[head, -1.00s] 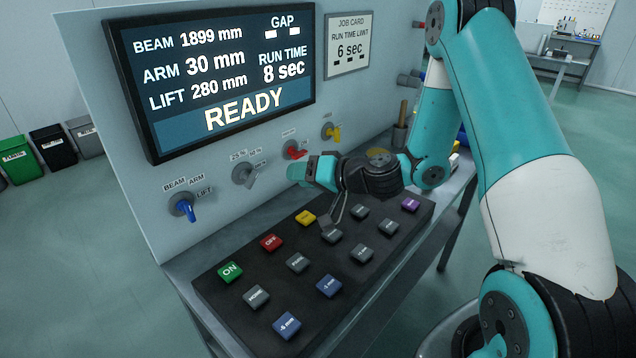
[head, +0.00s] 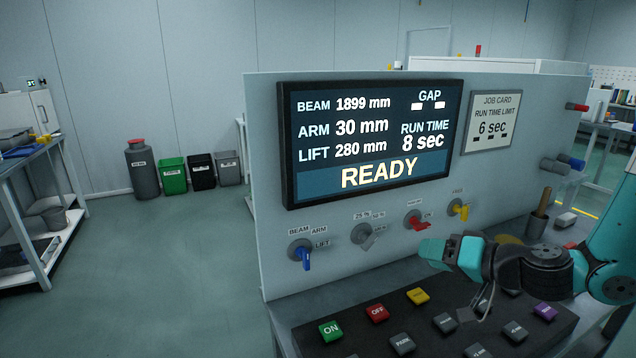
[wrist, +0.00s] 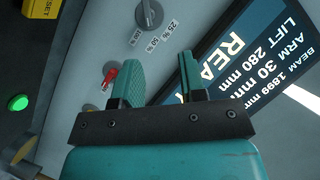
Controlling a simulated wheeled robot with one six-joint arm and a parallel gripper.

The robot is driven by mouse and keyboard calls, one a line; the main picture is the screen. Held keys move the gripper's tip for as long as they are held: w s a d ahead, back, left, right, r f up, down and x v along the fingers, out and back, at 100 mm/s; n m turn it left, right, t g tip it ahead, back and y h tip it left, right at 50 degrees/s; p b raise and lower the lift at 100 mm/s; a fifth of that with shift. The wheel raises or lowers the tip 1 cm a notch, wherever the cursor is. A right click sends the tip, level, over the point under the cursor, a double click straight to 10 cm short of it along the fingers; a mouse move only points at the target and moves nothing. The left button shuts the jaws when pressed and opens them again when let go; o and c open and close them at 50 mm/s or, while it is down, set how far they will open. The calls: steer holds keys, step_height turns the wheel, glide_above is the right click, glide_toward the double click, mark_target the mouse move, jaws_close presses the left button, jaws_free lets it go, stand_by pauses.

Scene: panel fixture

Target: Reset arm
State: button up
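My gripper (wrist: 158,80) is open, with two teal fingers apart and nothing between them. Both fingers point toward the upright panel (head: 270,230). In the head view my wrist is folded low at the right, over the dark keypad (head: 372,338), and hides some of its keys. The display (head: 375,140) reads READY, beam 1899 mm, arm 30 mm, lift 280 mm, run time 8 sec. The blue selector (head: 304,256) sits under the labels BEAM, ARM and LIFT. The yellow key (head: 417,296) is uncovered; a yellow key in the wrist view (wrist: 42,8) reads RESET.
A grey knob (head: 366,236), red knob (head: 416,221) and yellow knob (head: 459,208) stick out from the panel. A job card (head: 490,120) reads 6 sec. The green ON key (head: 331,331) and red OFF key (head: 377,313) are clear. The floor at left is open.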

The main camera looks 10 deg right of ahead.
steer(key=s+a+r+n+g+p, duration=0.1)
steer(key=s+a+r+n+g, duration=0.25)
steer(key=s+a, duration=0.3)
steer(key=s+a+r+n+g, duration=0.3)
steer(key=s+a+n+g, duration=0.15)
steer(key=s+a, duration=0.2)
steer(key=s+r+g+h, duration=0.1)
steer(key=s+r+h, duration=0.1)
steer(key=s, duration=0.4)
steer(key=s+r+g+h, duration=0.2)
steer(key=s+h, duration=0.1)
steer(key=s, duration=0.3)
steer(key=shift+s+d+r+n+p, duration=0.2)
steer(key=shift+d+r+n+p, duration=0.05)
steer(key=shift+n+p, duration=0.1)
jaws_close()
